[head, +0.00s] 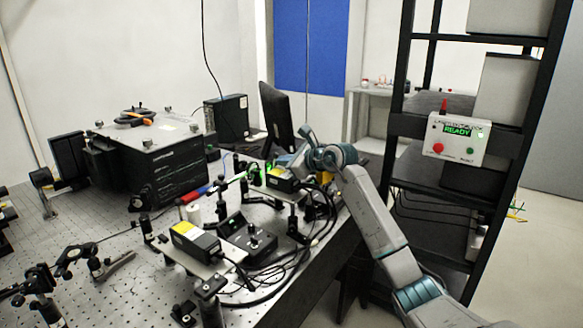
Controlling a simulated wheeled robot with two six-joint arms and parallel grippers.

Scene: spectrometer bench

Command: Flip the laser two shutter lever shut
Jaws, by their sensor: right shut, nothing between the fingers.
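A black laser box with a yellow label (284,179) stands on a raised plate at the bench's right side, with a bright green glow at its left end. A second box with a yellow label (195,241) sits on a nearer raised plate. I cannot read which one is laser two. The shutter lever is too small to make out. My right gripper (294,170) is shut and empty, just above and behind the far laser box; I cannot tell if it touches anything. My left gripper is out of view.
The perforated optical bench (120,237) holds a big black instrument (155,160), a control box with a knob (248,238), posts and loose cables. A dark monitor (279,117) stands behind. A black rack (404,125) with a panel reading READY (458,138) stands right of the bench.

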